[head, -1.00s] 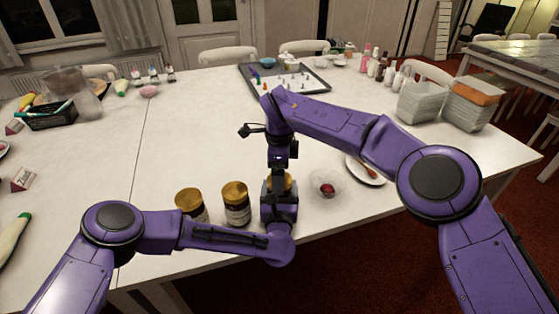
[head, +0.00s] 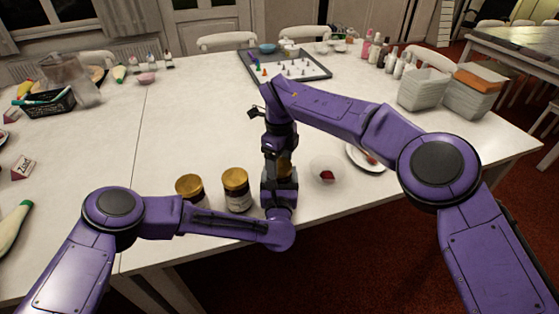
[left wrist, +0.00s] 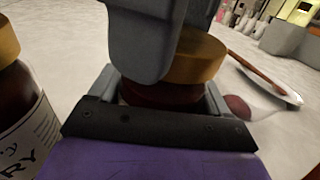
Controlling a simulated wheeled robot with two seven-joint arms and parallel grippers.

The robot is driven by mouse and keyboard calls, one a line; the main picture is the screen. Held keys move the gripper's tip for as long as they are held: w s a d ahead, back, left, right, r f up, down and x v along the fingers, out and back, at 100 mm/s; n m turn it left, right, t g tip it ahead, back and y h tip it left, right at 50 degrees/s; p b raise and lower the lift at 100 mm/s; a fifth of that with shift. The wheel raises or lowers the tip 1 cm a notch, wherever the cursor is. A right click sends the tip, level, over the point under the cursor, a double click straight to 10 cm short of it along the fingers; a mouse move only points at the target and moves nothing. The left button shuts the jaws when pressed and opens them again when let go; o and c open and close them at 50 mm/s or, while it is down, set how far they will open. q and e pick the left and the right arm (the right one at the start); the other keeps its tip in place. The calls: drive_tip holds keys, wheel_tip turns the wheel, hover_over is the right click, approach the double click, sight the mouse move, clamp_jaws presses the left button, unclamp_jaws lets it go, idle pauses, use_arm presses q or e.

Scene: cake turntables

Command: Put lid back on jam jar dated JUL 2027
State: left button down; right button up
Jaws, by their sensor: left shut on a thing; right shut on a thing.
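A jam jar with dark red contents (left wrist: 160,94) stands between the fingers of my left gripper (left wrist: 162,100), which is shut on it. A gold lid (left wrist: 200,58) is right at the jar's top; I cannot tell whether it is seated. My right gripper (left wrist: 146,40) is shut on this lid from above and hides part of it. In the head view only a sliver of the lid (head: 284,165) shows between my right gripper (head: 278,165) and left gripper (head: 280,198). No date is legible.
A clear dish with something red (head: 327,176) and a white plate (head: 380,165) are to the right. A tray with small pieces (head: 323,75) lies farther back. The middle table is clear.

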drive_tip(key=m, duration=0.6)
drive_tip(key=shift+s+a, duration=0.1)
drive_tip(key=m, duration=0.3)
drive_tip(key=shift+m, duration=0.3)
drive_tip(key=m, duration=0.7)
drive_tip(key=o, duration=1.2)
drive_tip(key=shift+c, duration=0.2)
drive_tip(key=shift+r, duration=2.2)
drive_tip(key=shift+c, duration=0.4)
